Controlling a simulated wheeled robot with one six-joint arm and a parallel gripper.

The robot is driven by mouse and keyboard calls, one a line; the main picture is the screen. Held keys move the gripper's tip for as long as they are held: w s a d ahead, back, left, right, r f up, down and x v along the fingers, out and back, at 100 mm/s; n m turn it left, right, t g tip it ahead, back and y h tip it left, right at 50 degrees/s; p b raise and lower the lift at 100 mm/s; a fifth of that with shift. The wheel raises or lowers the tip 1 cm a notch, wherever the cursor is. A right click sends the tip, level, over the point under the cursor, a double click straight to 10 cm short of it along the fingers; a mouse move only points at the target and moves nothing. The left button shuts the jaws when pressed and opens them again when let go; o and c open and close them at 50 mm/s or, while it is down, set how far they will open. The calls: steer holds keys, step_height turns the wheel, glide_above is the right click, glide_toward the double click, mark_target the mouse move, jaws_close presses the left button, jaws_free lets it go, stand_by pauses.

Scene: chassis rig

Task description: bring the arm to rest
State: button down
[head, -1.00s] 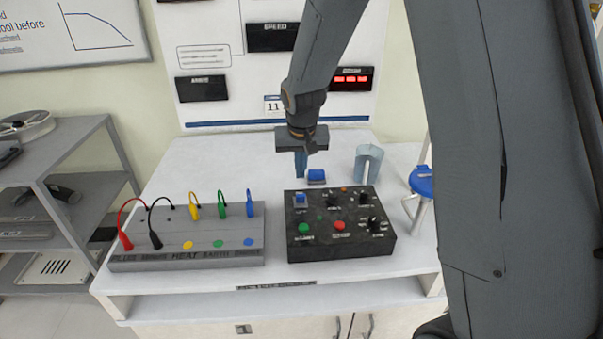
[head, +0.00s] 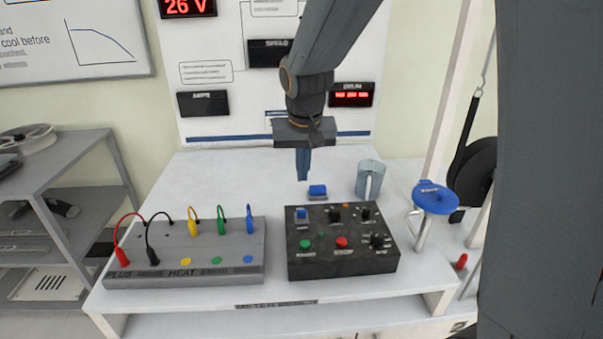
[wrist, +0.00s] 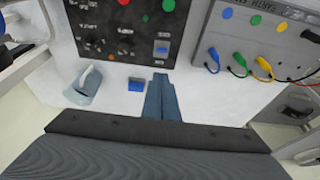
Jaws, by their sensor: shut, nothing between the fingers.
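My gripper (head: 303,164) hangs from my arm over the back part of the white bench, pointing down. Its blue-grey fingers are together with nothing between them. They also show in the wrist view (wrist: 162,97), closed side by side. The fingers are above and slightly left of a small blue block (head: 317,190) behind the black control box. The wrist view shows this block (wrist: 136,85) beside the fingers, apart from them.
The black control box (head: 340,262) with knobs and buttons and the grey terminal box (head: 185,270) with cables stand on the bench (head: 225,180). A grey-blue cup (head: 368,180) stands at the back right. A blue-topped stand (head: 433,198) is at the right edge. A grey shelf (head: 75,170) is at left.

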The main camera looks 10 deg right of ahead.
steer(key=s+d+f+g, duration=0.1)
steer(key=s+f, duration=0.3)
steer(key=s, duration=0.6)
steer(key=s+d+f+n+g, duration=0.1)
steer(key=s+d+f, duration=0.2)
steer(key=s, duration=0.7)
steer(key=shift+d+f+n+g, duration=0.3)
steer(key=shift+d+f+g, duration=0.1)
